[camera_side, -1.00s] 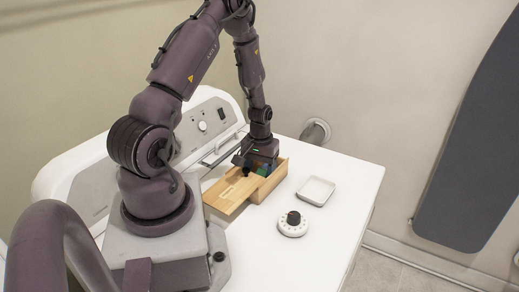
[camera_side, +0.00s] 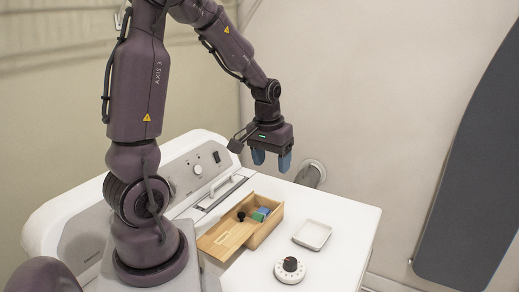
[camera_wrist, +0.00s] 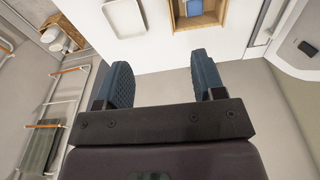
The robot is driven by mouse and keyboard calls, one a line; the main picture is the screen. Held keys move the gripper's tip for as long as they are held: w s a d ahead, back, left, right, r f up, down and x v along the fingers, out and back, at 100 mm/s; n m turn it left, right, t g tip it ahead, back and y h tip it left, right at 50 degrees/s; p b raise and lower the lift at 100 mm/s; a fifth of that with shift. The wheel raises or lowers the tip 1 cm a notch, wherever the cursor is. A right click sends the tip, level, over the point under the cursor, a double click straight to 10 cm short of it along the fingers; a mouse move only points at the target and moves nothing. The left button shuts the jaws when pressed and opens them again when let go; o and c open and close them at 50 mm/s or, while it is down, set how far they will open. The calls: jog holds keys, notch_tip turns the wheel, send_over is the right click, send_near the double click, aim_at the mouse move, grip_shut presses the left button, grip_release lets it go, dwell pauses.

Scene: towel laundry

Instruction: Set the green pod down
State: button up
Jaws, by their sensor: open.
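The green pod (camera_side: 258,216) lies inside the open wooden box (camera_side: 262,234), close beside a blue piece (camera_side: 264,210). It is small in the side view, and I cannot tell exactly how it rests. My gripper (camera_side: 271,162) is raised well above the table, behind the box in the side view. Its blue fingers are spread with nothing between them. In the wrist view the open fingers (camera_wrist: 160,85) are also empty, and the blue piece (camera_wrist: 194,8) shows in the box (camera_wrist: 209,22) at the top edge.
A white shallow tray (camera_side: 312,235) and a white dial with a black knob (camera_side: 290,269) sit to the right of the box. A light wooden lid (camera_side: 228,236) extends from the box's left. A black knob (camera_side: 241,216) shows by the box. A white panel with controls stands behind.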

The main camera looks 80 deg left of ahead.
jog(key=s+d+r+m+t, duration=0.2)
jog(key=d+r, duration=0.4)
jog(key=d, duration=0.3)
jog(key=s+d+r+m+t, duration=0.2)
jog(key=s+d+r+m, duration=0.2)
jog(key=d+r, duration=0.3)
jog(key=shift+s+d+m+h, duration=0.3)
jog(key=shift+s+d+m, duration=0.1)
jog(key=shift+d+m, duration=0.5)
jog(key=shift+s+d, duration=0.2)
jog(key=shift+s, duration=0.1)
jog(key=shift+c, duration=1.4)
